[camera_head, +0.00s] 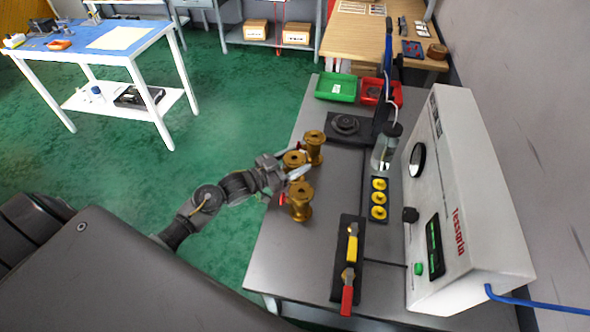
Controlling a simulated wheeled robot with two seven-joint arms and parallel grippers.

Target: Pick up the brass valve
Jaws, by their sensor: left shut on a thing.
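Three brass valves stand in a group at the left edge of the grey bench: a far one (314,148), a middle one (293,158) and a near one (300,204). They are spool-shaped with round flanges. My left gripper (293,173) reaches in from the left and is shut on the middle brass valve. The gripper hides the lower part of that valve, so I cannot tell whether it touches the bench. The near and far valves stand upright close beside the gripper. My right gripper is not in view.
A white test unit (465,200) stands along the right side of the bench. A black fixture (346,126), a yellow-ringed block (379,198) and a plate with yellow and red handles (349,255) occupy the middle. Green (336,87) and red (382,92) bins sit at the back.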

